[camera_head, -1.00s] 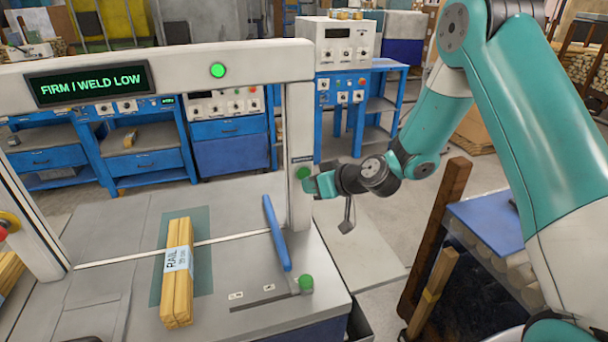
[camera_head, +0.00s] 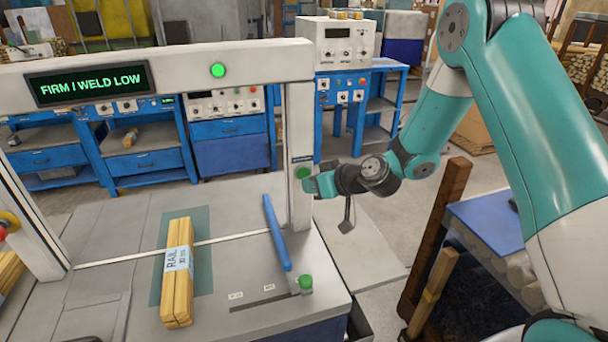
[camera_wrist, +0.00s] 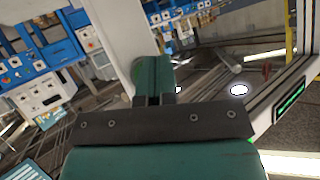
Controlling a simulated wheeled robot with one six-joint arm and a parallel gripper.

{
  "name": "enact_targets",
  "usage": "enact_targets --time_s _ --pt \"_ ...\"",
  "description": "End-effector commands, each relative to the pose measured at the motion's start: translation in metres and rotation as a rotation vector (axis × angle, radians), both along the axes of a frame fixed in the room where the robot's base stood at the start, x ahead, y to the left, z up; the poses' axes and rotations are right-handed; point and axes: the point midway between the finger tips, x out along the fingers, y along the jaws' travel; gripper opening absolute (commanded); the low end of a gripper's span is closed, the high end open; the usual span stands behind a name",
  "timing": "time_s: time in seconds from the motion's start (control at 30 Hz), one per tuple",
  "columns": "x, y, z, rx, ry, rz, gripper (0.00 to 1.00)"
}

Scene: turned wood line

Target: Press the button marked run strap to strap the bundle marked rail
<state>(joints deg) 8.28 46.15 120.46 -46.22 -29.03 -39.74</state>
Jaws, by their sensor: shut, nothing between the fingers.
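The bundle marked RAIL (camera_head: 177,290) lies on the green mat (camera_head: 202,262) on the strapping machine's table, with the strap line (camera_head: 225,238) at its middle. A green button (camera_head: 303,172) sits on the right post of the arch, under a small label too small to read. My gripper (camera_head: 312,184) is shut and empty, with its tip at or very close to this button; contact cannot be told. The display (camera_head: 88,83) reads FIRM / WELD LOW.
A blue lever (camera_head: 277,233) stands on the table left of the post. A second green button (camera_head: 306,283) is at the table's front right corner. A dark wooden post (camera_head: 432,240) and a blue-topped stand (camera_head: 485,220) are at the right.

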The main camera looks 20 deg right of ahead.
Motion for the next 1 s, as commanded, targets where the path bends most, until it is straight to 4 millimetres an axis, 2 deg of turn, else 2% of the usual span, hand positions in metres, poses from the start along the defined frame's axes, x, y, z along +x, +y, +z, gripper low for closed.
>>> enact_targets --time_s 0.53,1.0 --pt "0.0001 0.0 -0.0001 0.0 0.0 0.0 0.0" --pt "0.0085 0.0001 0.0002 0.0 0.0 0.0 0.0"
